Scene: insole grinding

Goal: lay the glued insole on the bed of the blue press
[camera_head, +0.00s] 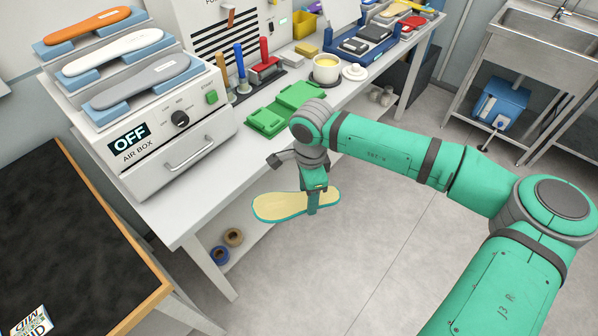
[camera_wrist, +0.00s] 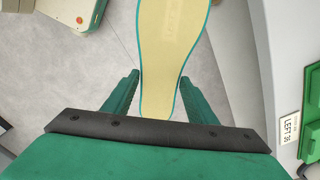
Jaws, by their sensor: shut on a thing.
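The insole (camera_head: 272,207) is pale yellow with a teal edge. My gripper (camera_head: 314,206) is shut on it near one end and holds it in the air beyond the white bench's front edge, above the floor. In the wrist view the insole (camera_wrist: 172,40) runs up between the two green fingers of the gripper (camera_wrist: 160,92), and its far end is cut off by the frame. A blue unit (camera_head: 366,50) with dark grey blocks on it stands farther back on the bench. It may be the blue press, but its bed is hard to make out.
The white bench (camera_head: 200,172) bears the air box (camera_head: 160,150), a green tray (camera_head: 268,122), upright tools and a cup (camera_head: 326,70). A black-topped table (camera_head: 60,230) stands at left, a steel sink (camera_head: 530,35) at back right. The floor between is clear.

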